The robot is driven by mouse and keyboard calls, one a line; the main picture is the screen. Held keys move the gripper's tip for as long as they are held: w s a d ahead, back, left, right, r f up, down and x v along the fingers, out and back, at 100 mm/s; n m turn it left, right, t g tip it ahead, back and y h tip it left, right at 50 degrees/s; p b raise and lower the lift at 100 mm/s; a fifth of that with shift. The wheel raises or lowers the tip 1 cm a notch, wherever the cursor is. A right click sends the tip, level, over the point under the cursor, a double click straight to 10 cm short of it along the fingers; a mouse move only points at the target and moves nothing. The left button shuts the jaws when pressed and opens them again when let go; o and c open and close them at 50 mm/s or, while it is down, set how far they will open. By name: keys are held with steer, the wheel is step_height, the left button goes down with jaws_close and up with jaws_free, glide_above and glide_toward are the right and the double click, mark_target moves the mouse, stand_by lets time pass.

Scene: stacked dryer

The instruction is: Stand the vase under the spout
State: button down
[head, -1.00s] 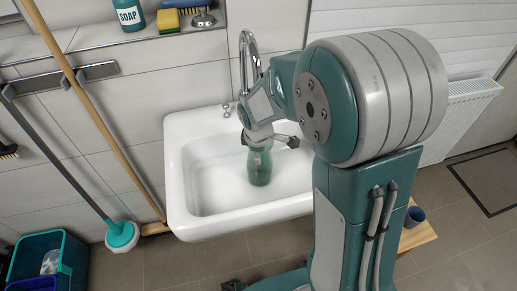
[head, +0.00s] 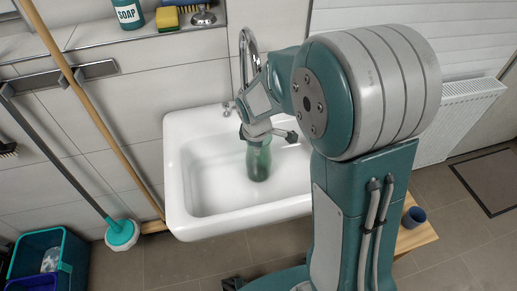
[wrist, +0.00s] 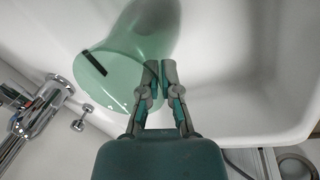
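The green translucent vase (head: 258,160) is in the white sink (head: 185,190), roughly upright, near the middle of the basin. In the wrist view the vase (wrist: 115,60) shows its wide mouth, with a short black strip on its side. My gripper (wrist: 160,72) has its fingertips drawn close together at the vase's right rim and appears shut on it. In the head view my gripper (head: 265,138) is right above the vase and hides its top. The chrome spout (head: 244,45) rises behind the sink; the chrome fitting (wrist: 38,118) also shows at left in the wrist view.
A shelf (head: 150,37) with a soap bottle (head: 128,12) and sponge (head: 167,18) is at upper left. A teal bin (head: 40,260) is at lower left. The basin's left part is empty.

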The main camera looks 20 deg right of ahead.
steer(key=c, duration=0.9)
jaws_free()
steer(key=shift+o, duration=0.9)
steer(key=shift+a, duration=0.15)
steer(key=shift+r, duration=0.4)
step_height(320, 180, up, 11)
steer(key=s+a, duration=0.1)
steer(key=s, duration=0.1)
steer(key=shift+f, duration=0.1)
steer(key=s+d+r+m+t, duration=0.1)
steer(key=s+r+m, duration=0.2)
steer(key=s+m, duration=0.3)
steer(key=s+d+r+m+t, duration=0.2)
steer(key=s+r+m, duration=0.2)
steer(key=s+m, duration=0.3)
steer(key=s, duration=0.5)
steer(key=shift+s+d+t+y, duration=0.2)
steer(key=shift+d+t+y, duration=0.1)
steer(key=shift+y, duration=0.1)
